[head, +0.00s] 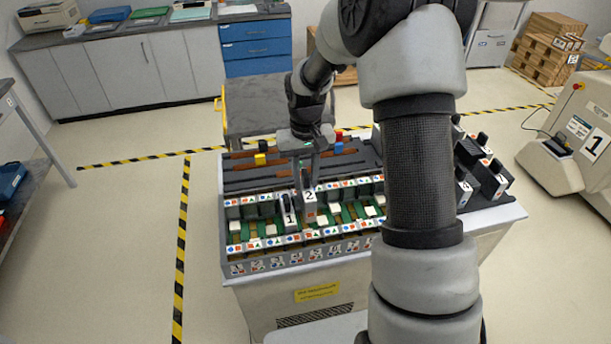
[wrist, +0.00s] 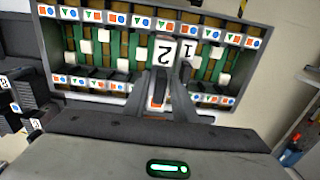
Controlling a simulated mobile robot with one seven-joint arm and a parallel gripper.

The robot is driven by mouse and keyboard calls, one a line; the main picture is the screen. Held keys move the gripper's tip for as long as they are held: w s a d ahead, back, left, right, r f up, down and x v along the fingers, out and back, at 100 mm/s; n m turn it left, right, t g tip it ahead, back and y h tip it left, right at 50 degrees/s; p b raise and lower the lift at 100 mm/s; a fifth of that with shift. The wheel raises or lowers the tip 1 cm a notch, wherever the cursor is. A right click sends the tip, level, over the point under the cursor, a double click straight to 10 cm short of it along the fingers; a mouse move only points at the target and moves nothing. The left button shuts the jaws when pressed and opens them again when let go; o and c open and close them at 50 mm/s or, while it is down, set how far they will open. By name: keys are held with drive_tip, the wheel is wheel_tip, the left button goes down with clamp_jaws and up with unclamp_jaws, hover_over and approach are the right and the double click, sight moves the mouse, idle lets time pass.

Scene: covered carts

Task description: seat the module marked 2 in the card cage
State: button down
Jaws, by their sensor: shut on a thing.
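The card cage (head: 330,248) lies on the cart, with a row of green slots between two rails of coloured symbols. It also shows in the wrist view (wrist: 100,14). The module marked 2 (head: 309,208) is upright in my gripper (head: 305,160), over the middle slots; its label faces up in the wrist view (wrist: 163,52). The module marked 1 (head: 289,220) stands in the cage just beside it and looks lower; it also shows in the wrist view (wrist: 188,48). My gripper is shut on module 2. Whether module 2's lower end is inside a slot cannot be told.
Several dark modules (head: 492,182) stand at the cart's right end, partly behind my arm. Dark rails with a yellow block (head: 260,159) lie behind the cage. A beige machine marked 1 (head: 585,140) stands on the floor at the right.

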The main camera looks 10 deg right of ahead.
drive_tip(key=shift+f+b, duration=2.45)
drive_tip(key=shift+f, duration=1.45)
drive_tip(key=c, duration=1.4)
unclamp_jaws()
wheel_tip(320, 180, up, 17)
drive_tip(key=shift+f+p, duration=0.1)
drive_tip(key=shift+p, duration=0.25)
drive_tip(key=shift+r, duration=0.35)
